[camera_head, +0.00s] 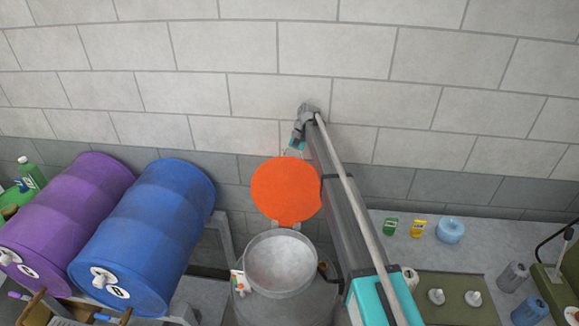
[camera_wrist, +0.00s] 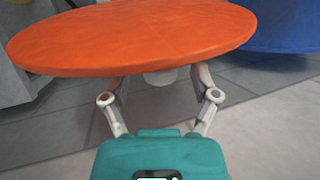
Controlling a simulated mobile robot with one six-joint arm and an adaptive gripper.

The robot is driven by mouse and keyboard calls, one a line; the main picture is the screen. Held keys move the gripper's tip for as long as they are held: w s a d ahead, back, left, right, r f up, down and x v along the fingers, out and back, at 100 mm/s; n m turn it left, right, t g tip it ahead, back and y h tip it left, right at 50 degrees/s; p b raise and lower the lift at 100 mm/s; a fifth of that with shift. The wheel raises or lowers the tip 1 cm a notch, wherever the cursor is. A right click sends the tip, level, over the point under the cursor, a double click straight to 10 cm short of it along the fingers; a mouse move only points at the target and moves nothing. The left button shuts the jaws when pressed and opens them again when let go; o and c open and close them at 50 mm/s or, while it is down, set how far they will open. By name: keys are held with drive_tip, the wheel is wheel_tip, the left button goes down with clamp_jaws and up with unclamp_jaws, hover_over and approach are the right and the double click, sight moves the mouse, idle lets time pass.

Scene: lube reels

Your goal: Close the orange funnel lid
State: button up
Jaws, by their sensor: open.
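The orange funnel lid (camera_head: 286,190) stands raised and tilted up at the back of the open grey funnel (camera_head: 281,262). The funnel's pale inside is exposed. My gripper (camera_head: 297,143) is above and behind the lid's top edge, near the wall. In the wrist view, the lid (camera_wrist: 135,38) fills the upper middle as a broad disc. My gripper (camera_wrist: 158,85) has its two fingers spread apart, with nothing seen between them but a small pale shape beyond. The fingertips are hidden behind the lid's near edge, so I cannot tell whether they touch it.
A purple drum (camera_head: 75,215) and a blue drum (camera_head: 145,235) lie to the left of the funnel. A bench (camera_head: 485,245) to the right holds small bottles and a blue container (camera_head: 450,230). The block wall (camera_head: 180,60) is close behind. My arm passes right of the lid.

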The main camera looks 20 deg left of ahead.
drive_tip(key=shift+s+a+f, duration=0.1)
drive_tip(key=shift+s+f, duration=0.05)
drive_tip(key=shift+f, duration=0.15)
clamp_jaws()
idle(0.5)
